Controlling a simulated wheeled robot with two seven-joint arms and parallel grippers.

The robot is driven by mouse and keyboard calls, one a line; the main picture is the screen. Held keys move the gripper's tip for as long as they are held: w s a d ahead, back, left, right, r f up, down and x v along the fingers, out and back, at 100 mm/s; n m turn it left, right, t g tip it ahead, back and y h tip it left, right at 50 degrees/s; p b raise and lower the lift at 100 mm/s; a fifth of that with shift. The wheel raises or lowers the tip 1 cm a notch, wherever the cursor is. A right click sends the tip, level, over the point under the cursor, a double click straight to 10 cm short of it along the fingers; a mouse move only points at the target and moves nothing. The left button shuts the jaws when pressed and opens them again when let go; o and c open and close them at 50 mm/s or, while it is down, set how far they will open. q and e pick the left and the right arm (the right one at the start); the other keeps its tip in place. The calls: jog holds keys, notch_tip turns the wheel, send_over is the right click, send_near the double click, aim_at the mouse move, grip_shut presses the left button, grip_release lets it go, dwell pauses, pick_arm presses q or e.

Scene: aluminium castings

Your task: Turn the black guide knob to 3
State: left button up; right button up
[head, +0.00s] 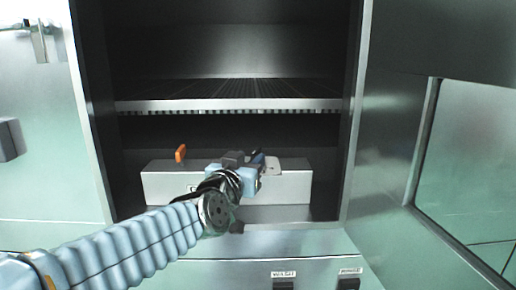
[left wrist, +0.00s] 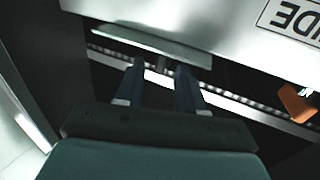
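No black guide knob can be made out in either view; my left gripper and arm cover part of the box where it could be. My left gripper (head: 257,158) is over the right half of a pale metal box inside the cabinet. In the left wrist view its two dark fingers (left wrist: 160,68) stand apart with a gap between them, and nothing is clearly held. The fingertips are close to a thin grey plate (left wrist: 150,42). An upside-down label (left wrist: 292,18), partly cut off and ending "IDE", is on the box. My right gripper is not in view.
The box (head: 165,186) sits low in the open cabinet, with an orange lever (head: 180,153) at its left. A slotted shelf (head: 230,104) spans above it. The cabinet door (head: 390,130) stands open at the right. Labelled black switches (head: 284,284) are below.

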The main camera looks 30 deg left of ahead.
aim_at(257, 149)
pick_arm(q)
jog(key=w, duration=0.3)
jog(key=w+a+p, duration=0.1)
jog(key=w, duration=0.2)
jog(key=shift+a, duration=0.15)
grip_shut()
